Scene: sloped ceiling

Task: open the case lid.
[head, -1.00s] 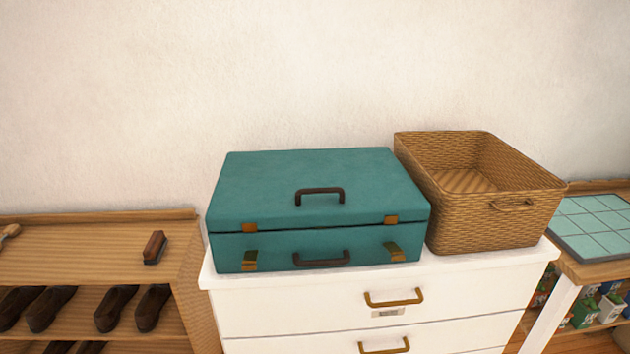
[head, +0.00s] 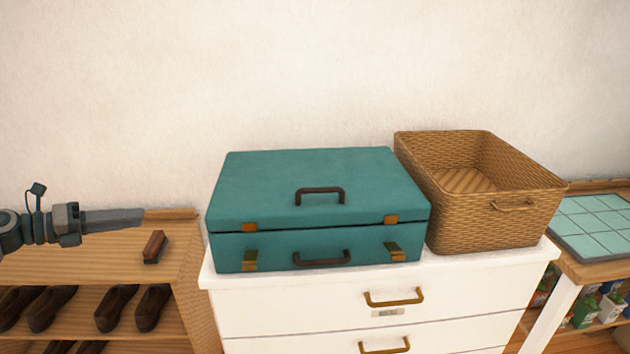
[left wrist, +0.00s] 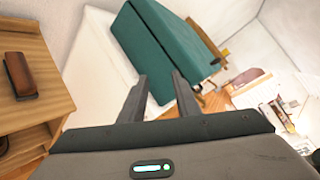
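The teal case (head: 318,178) lies flat on the white drawer unit (head: 450,264), its lid down with a thin dark seam along the front. A brown handle (head: 320,191) is on the lid and another handle (head: 321,259) is on the front. Brass latches (head: 250,260) sit at the front corners, below orange-brown catches on the lid edge. My left gripper (head: 143,216) is left of the case, above the shoe shelf, apart from it. The left wrist view shows its two fingers (left wrist: 160,75) spread and empty, with the case (left wrist: 160,50) beyond. My right gripper is out of view.
A wicker basket (head: 500,215) stands right beside the case. A wooden shelf (head: 90,262) with a brush (head: 154,247) and dark shoes (head: 117,307) is at the left. A tiled tray (head: 592,225) is at the right. The wall is close behind.

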